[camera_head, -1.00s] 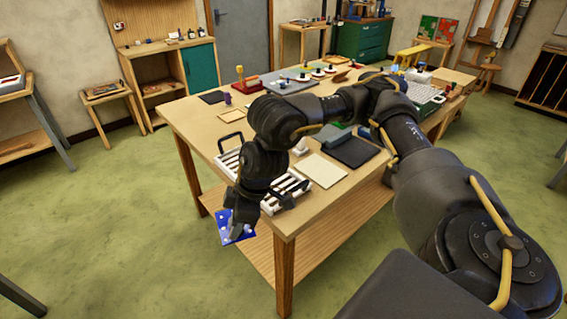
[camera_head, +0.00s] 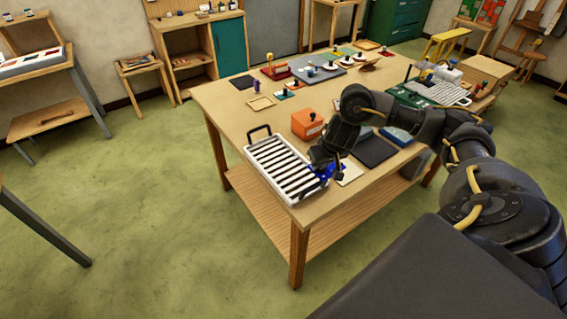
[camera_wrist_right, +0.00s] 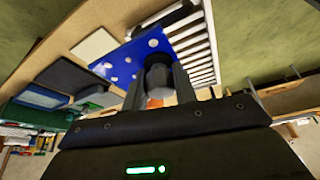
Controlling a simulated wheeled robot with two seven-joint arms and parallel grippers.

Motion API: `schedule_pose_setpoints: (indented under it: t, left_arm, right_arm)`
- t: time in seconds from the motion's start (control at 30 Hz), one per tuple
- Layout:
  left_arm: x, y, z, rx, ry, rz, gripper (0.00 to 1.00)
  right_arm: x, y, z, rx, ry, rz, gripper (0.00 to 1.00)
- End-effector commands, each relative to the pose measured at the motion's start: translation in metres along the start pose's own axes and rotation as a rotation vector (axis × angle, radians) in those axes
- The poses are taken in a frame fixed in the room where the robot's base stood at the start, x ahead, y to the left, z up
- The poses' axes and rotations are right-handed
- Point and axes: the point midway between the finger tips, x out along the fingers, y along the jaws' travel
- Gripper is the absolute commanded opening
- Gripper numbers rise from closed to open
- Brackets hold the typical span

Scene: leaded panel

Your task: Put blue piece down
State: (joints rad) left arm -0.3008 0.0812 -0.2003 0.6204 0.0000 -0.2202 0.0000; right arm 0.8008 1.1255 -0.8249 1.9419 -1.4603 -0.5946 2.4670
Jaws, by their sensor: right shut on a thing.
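The blue piece (camera_head: 326,171) is a flat blue plate with white spots. In the wrist view the blue piece (camera_wrist_right: 122,66) shows larger, with a dark round grip on it between my fingers. My right gripper (camera_head: 326,162) is shut on it; its fingers also show in the wrist view (camera_wrist_right: 160,76). The piece is at the right end of a white slatted rack (camera_head: 262,151) on the wooden table (camera_head: 226,96), overlapping the rack's edge in view. I cannot tell whether it touches the rack. My arm hides part of the piece. My left gripper is not in view.
An orange box (camera_head: 307,124) stands behind the rack. A dark mat (camera_head: 374,151) and a pale sheet (camera_head: 350,172) lie right of my gripper. The rack has a black handle (camera_head: 258,131) at its far end. The table's front edge is close to the rack.

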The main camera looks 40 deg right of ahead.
Motion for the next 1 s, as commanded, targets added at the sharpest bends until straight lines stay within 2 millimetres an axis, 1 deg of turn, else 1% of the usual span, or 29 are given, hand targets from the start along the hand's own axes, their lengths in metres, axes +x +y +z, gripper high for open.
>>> schedule_pose_setpoints:
  t: [0.07,0.17,0.27,0.3,0.4,0.47,0.5,0.6,0.7,0.83,1.0]
  left_arm:
    - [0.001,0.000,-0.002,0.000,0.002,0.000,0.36]
    - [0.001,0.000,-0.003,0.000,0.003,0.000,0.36]
    - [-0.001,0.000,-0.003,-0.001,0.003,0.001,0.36]
    - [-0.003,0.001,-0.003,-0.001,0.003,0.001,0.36]
    - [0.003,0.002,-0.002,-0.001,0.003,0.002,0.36]
    - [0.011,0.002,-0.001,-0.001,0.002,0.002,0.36]
    - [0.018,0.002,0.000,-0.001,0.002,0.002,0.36]
    - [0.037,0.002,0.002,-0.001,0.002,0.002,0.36]
    - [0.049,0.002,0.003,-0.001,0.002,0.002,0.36]
    - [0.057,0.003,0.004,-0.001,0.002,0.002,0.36]
    - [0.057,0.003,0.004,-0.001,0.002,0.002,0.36]
  right_arm:
    - [0.002,-0.001,-0.002,0.001,0.001,-0.001,0.08]
    - [0.011,-0.008,-0.009,0.002,0.000,-0.003,0.08]
    - [0.026,-0.020,-0.022,0.004,-0.002,-0.005,0.08]
    - [0.034,-0.025,-0.028,0.005,-0.004,-0.006,0.08]
    - [0.056,-0.039,-0.043,0.004,-0.005,-0.007,0.08]
    - [0.070,-0.047,-0.054,0.005,-0.002,-0.006,0.08]
    - [0.081,-0.051,-0.057,0.003,-0.004,-0.007,0.08]
    - [0.108,-0.058,-0.060,0.003,-0.004,-0.006,0.08]
    - [0.124,-0.064,-0.066,0.002,-0.002,-0.005,0.08]
    - [0.132,-0.067,-0.071,-0.001,0.001,-0.003,0.08]
    - [0.132,-0.067,-0.073,-0.002,0.001,-0.001,0.08]
